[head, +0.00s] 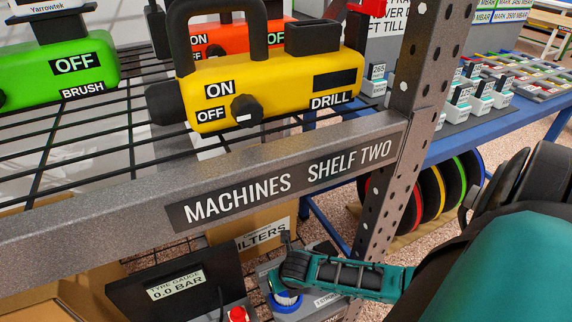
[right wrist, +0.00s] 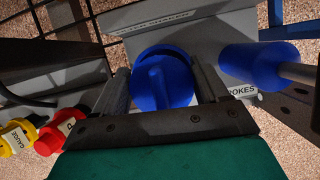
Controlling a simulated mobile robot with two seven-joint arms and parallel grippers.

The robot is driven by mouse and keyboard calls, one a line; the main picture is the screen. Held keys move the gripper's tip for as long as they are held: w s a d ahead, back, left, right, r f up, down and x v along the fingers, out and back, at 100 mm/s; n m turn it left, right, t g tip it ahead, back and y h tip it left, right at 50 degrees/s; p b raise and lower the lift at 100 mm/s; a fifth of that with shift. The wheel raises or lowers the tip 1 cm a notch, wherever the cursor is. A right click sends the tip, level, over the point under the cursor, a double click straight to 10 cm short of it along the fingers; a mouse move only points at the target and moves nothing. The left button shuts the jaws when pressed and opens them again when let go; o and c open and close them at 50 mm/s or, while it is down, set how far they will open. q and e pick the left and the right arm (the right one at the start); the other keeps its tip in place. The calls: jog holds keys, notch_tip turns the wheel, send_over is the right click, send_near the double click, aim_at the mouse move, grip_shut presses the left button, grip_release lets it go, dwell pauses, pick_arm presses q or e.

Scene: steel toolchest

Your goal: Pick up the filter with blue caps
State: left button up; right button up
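My right gripper (head: 292,268) reaches in from the right under the shelf. In the right wrist view its two fingers (right wrist: 163,72) stand apart on either side of a round blue part (right wrist: 165,95) with a raised bar across it, and narrow gaps seem to show. Part of this blue also shows in the head view (head: 285,302), below the gripper. A second blue cylinder (right wrist: 252,66) with a metal rod lies just right of the fingers. I cannot tell whether either blue part is a filter cap. A cardboard box labelled FILTERS (head: 263,234) stands behind; its contents are hidden. My left gripper is not in view.
The steel shelf edge (head: 290,180) and upright post (head: 385,190) stand close to my right arm. A black tyre gauge (head: 172,289) sits left of the gripper, near a red knob (head: 238,314). Green and yellow machines (head: 270,90) sit on the shelf above.

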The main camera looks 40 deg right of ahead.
jog(key=c, duration=0.5)
